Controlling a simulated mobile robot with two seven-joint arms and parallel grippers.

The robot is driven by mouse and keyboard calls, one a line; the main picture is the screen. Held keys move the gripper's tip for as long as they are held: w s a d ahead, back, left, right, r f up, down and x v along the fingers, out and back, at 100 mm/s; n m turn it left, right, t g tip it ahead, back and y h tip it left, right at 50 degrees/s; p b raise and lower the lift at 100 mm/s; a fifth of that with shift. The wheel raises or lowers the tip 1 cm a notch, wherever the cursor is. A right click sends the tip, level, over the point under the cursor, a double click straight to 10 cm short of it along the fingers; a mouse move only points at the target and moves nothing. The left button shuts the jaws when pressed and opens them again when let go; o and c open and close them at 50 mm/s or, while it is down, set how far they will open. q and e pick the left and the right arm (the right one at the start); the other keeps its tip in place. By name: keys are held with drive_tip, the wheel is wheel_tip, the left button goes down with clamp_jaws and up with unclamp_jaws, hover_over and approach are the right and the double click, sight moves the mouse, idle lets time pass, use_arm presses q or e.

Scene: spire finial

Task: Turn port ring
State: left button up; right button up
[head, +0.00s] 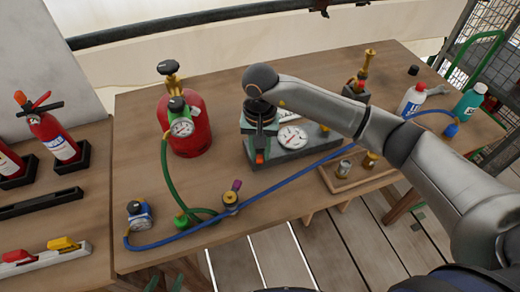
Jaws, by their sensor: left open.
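A grey-green gauge block (290,150) with a round white dial (292,137) stands mid-table. My right arm comes in from the right, and its gripper (260,150) points down over the block's left end. A red-orange part (260,158) shows at its tip. The gripper and wrist hide that end of the block, so I cannot tell whether the jaws are apart or hold anything. No port ring can be clearly picked out. Two dark green tips at the bottom left edge look like my left gripper (167,284), apart and empty, below the table's front edge.
A red cylinder (193,128) with a gauge stands left of the block. A green hose (166,165) and a blue hose (290,180) cross the table. A wooden tray (345,187) with small fittings lies at the front right. Bottles (411,101) stand far right.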

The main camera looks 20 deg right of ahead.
clamp_jaws()
